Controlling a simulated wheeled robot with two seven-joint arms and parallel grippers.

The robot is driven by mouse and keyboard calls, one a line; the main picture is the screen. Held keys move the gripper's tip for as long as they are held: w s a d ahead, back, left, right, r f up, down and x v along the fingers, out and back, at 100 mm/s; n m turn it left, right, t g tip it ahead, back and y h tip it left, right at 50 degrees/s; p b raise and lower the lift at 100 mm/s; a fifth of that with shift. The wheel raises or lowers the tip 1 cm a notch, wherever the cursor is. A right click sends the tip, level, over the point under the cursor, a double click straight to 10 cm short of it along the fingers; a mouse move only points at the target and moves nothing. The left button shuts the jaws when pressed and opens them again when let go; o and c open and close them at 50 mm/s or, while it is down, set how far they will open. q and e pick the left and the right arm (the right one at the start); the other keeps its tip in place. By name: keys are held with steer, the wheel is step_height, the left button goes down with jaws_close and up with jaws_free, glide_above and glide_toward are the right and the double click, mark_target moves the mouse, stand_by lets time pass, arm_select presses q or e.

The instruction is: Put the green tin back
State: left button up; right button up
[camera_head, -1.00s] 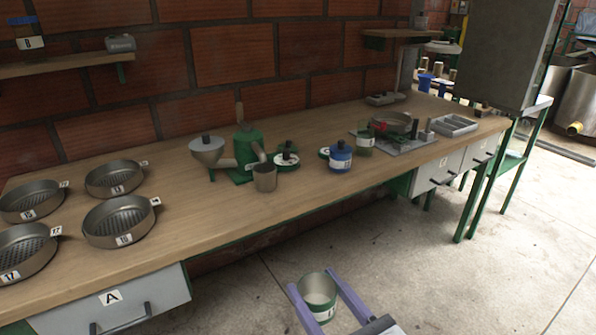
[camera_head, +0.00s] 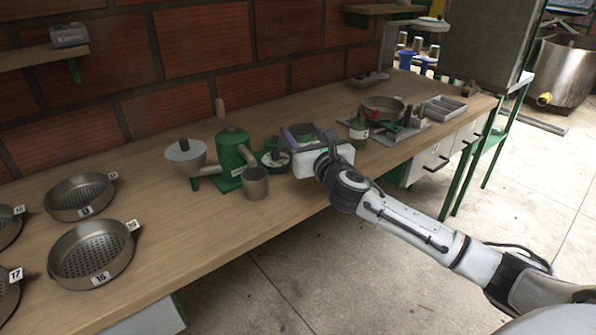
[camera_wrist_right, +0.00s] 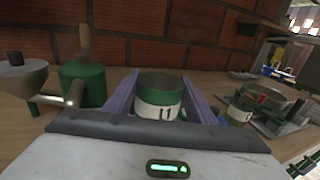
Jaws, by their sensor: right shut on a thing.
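The green tin (camera_wrist_right: 160,95), open-topped with a white numbered label, is between the purple fingers of my right gripper (camera_wrist_right: 161,98) in the right wrist view. In the head view my right gripper (camera_head: 303,134) is shut on it at the workbench (camera_head: 215,222), right of the green hand pulper (camera_head: 232,150). The tin (camera_head: 306,130) is partly covered by the gripper there. I cannot tell whether its base touches the bench. My left gripper is not in view.
Another green tin (camera_head: 358,130) stands right of my gripper, near a grey tray with a round pan (camera_head: 384,108). A metal cup (camera_head: 255,183) and a green-and-white lidded item (camera_head: 275,158) stand left of it. Numbered sieves (camera_head: 92,254) fill the bench's left end.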

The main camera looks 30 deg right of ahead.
step_height(320, 180, down, 4)
steer(key=shift+f+b, duration=0.1)
steer(key=shift+b, duration=0.4)
steer(key=shift+f, duration=0.55)
step_height(320, 180, down, 4)
steer(key=shift+r+b, duration=0.2)
steer(key=shift+b, duration=0.75)
steer(key=shift+r, duration=0.1)
steer(key=o, duration=1.1)
steer(key=shift+s, duration=0.15)
